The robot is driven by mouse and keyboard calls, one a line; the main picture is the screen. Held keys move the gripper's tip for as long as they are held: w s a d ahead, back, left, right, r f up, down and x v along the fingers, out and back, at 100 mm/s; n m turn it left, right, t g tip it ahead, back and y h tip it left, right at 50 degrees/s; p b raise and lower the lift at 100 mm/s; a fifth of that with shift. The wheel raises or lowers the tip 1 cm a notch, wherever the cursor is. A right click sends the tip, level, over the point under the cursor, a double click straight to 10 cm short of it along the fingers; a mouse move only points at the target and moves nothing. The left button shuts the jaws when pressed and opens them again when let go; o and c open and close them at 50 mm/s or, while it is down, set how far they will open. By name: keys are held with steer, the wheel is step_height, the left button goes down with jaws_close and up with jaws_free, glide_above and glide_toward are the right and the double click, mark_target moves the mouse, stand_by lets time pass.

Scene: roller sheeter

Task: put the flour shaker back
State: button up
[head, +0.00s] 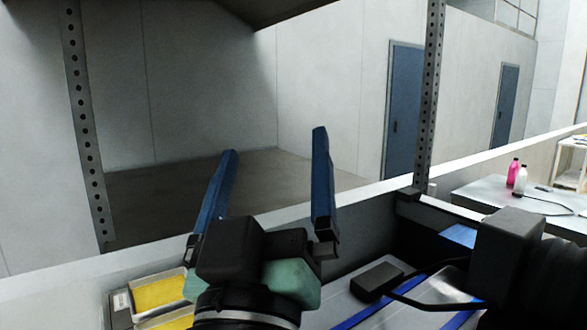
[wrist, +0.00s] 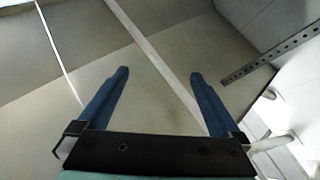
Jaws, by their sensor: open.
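My gripper (head: 275,143) is raised in the middle of the head view, its two blue fingers spread wide apart and pointing up and away. Nothing is between the fingers. The wrist view also shows my gripper (wrist: 160,75) open and empty, with plain floor and wall surfaces beyond the fingertips. I cannot make out a flour shaker in either view.
Perforated metal posts stand at left (head: 87,120) and right (head: 429,90). A pale ledge (head: 358,195) runs behind my gripper. Yellow-filled bins (head: 158,293) sit at lower left, a dark box (head: 377,280) at lower right. A pink bottle (head: 513,172) stands on a far table (head: 475,190).

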steer(key=s+d+r+m+t+y, duration=0.1)
steer(key=s+d+r+m+t, duration=0.1)
steer(key=s+r, duration=0.5)
steer(key=shift+r+m+t+y, duration=0.3)
steer(key=shift+r+m+t, duration=0.25)
steer(key=shift+r, duration=0.4)
